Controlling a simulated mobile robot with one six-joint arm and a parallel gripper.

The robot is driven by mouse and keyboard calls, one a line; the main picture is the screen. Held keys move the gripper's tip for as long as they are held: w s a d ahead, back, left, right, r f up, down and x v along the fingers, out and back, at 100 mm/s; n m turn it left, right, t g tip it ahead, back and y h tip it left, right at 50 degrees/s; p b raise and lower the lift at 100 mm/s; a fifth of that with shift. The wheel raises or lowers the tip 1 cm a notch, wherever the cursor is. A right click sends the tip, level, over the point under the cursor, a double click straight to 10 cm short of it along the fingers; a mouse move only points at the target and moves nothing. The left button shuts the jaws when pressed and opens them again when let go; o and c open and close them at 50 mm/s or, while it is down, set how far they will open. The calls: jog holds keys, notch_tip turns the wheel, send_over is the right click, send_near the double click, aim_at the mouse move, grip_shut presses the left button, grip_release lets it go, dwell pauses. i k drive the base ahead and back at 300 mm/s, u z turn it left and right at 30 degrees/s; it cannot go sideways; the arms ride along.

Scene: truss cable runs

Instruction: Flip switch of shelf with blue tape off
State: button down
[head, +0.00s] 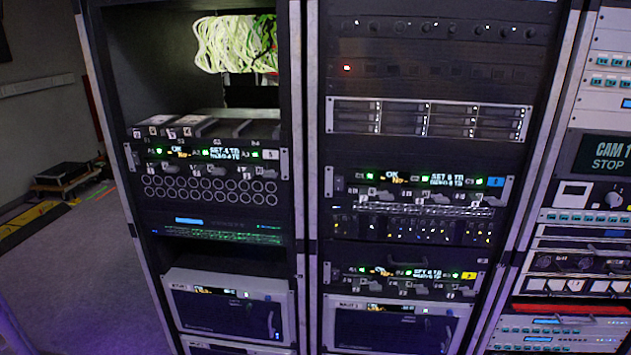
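The shelf with blue tape (345,184) is a dark panel with pale edges in the middle rack, a little below mid-height. The blue tape (494,182) is a small square at its right end. The panel carries green lights, a small lit display and several small switches along its lower half. The switches are too small to tell which way they are set. My gripper is not in view.
A similar panel with a white tag (271,154) is in the left rack; another with a yellow tag (469,275) sits lower in the middle rack. Pale cables (225,44) hang in the left rack's top opening. Open floor (70,270) lies at left.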

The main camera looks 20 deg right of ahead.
aim_at(339, 180)
jog(key=u, duration=0.7)
jog(key=k, duration=1.55)
jog(key=u, duration=0.35)
jog(key=i, duration=1)
